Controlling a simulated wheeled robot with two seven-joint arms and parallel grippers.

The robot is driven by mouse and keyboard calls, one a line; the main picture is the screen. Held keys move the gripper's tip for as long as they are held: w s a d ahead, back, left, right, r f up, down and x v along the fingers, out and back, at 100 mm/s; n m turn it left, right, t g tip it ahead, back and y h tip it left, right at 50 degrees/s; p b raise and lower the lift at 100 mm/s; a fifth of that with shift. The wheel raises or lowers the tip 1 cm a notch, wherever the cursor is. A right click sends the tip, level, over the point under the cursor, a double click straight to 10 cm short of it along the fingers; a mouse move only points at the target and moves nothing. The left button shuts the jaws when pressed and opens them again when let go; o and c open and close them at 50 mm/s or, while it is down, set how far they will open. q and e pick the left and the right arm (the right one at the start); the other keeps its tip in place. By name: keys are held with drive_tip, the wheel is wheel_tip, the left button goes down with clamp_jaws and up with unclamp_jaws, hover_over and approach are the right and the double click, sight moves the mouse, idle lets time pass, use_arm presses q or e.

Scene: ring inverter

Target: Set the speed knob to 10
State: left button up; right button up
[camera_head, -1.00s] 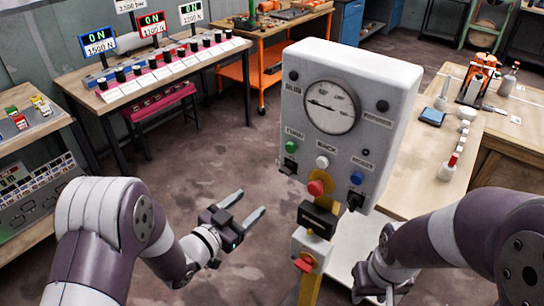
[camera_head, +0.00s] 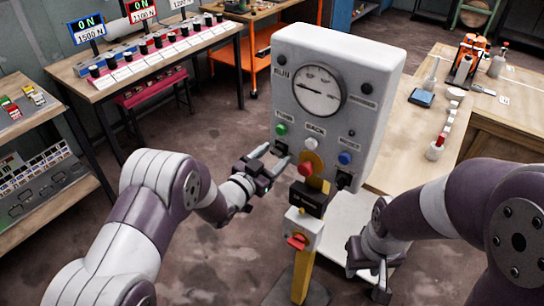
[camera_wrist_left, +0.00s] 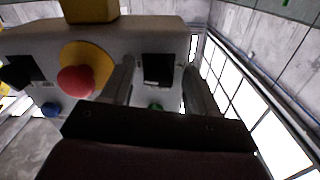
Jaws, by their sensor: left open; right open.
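A grey control box (camera_head: 375,95) on a yellow post carries a round dial gauge (camera_head: 318,90). Black square fittings sit at the lower left (camera_head: 281,148) and lower right (camera_head: 344,178). I cannot read which one is the speed knob. My left gripper (camera_head: 276,155) is open at the lower-left fitting; in the left wrist view its fingers (camera_wrist_left: 158,64) flank that black square. My right gripper (camera_head: 366,276) is open, low and apart from the box.
A black block (camera_head: 307,199) and a second box with a red button (camera_head: 299,240) sit lower on the post. A workbench (camera_head: 410,155) stands behind right, and a table with displays (camera_head: 100,92) at back left. Floor between is clear.

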use_arm(q)
drive_tip(key=shift+s, duration=0.1)
drive_tip(key=c, duration=1.1)
drive_tip(key=shift+o, duration=0.2)
drive_tip(key=shift+n, duration=0.4)
drive_tip(key=n, duration=1.4)
drive_tip(key=shift+s+d+r, duration=0.15)
drive_tip(key=shift+d+r, duration=0.05)
drive_tip(key=shift+d, duration=0.05)
drive_tip(key=n, duration=0.4)
drive_tip(key=shift+n+p, duration=0.3)
drive_tip(key=shift+n, duration=0.1)
